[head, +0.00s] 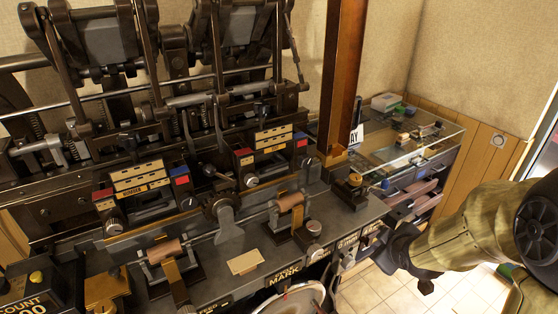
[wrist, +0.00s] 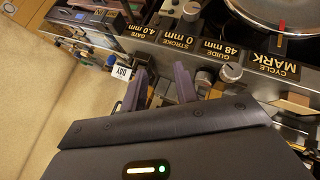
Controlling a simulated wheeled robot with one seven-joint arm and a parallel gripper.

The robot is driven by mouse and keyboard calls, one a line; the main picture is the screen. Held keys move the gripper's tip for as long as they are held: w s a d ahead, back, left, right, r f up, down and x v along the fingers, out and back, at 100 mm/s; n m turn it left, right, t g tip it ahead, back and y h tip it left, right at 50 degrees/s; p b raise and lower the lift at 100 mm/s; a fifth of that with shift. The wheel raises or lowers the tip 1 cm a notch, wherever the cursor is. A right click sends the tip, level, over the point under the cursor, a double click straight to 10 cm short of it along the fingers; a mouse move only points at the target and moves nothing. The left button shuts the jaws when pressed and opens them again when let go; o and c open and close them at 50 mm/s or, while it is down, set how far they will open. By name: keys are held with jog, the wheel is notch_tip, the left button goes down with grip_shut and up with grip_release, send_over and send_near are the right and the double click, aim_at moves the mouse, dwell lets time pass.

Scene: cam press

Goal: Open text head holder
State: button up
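The cam press (head: 150,130) fills the left and middle of the head view. I cannot tell for sure which part is the text head holder. Two small brackets with wooden rollers, one at front left (head: 166,250) and one further right (head: 291,203), stand on the press bed. My gripper (head: 380,238) is at the right end of the press front, beside the labelled knobs. In the wrist view my gripper (wrist: 161,85) has two purple fingers apart, with no object visible between them. The fingertips are close to the press front panel; contact cannot be told.
Knobs with labels, such as the guide knob (wrist: 231,72), line the press front. A brown post (head: 342,80) rises at the press's right end. A glass display case (head: 425,150) with drawers stands behind my arm. Tiled floor (head: 370,296) is open in front.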

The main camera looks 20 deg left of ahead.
aim_at(280, 167)
jog(key=w+a+r+n+y+p, duration=0.1)
jog(key=a+r+n+y, duration=0.2)
jog(key=a+n, duration=0.2)
jog(key=w+a+r+n+t+y+p, duration=0.1)
jog(key=a+r+n+y, duration=0.2)
jog(key=a+n, duration=0.2)
jog(key=w+a+r+n+y+p, duration=0.1)
jog(key=w+a+r+n+y, duration=0.1)
jog(key=a+n, duration=0.3)
jog(key=a+y, duration=0.1)
jog(key=a, duration=0.3)
jog(key=shift+r+n+y, duration=0.3)
jog(key=shift+r+n, duration=0.1)
jog(key=p+x, duration=0.4)
jog(key=x, duration=0.4)
jog(key=p+x, duration=0.3)
jog(key=x, duration=0.5)
jog(key=shift+w+d+r+p, duration=0.1)
jog(key=shift+w+r+p, duration=0.15)
jog(key=shift+p, duration=0.1)
jog(key=shift+w+a+f, duration=0.3)
jog(key=shift+w+a, duration=0.1)
jog(key=shift+a, duration=0.1)
grip_shut()
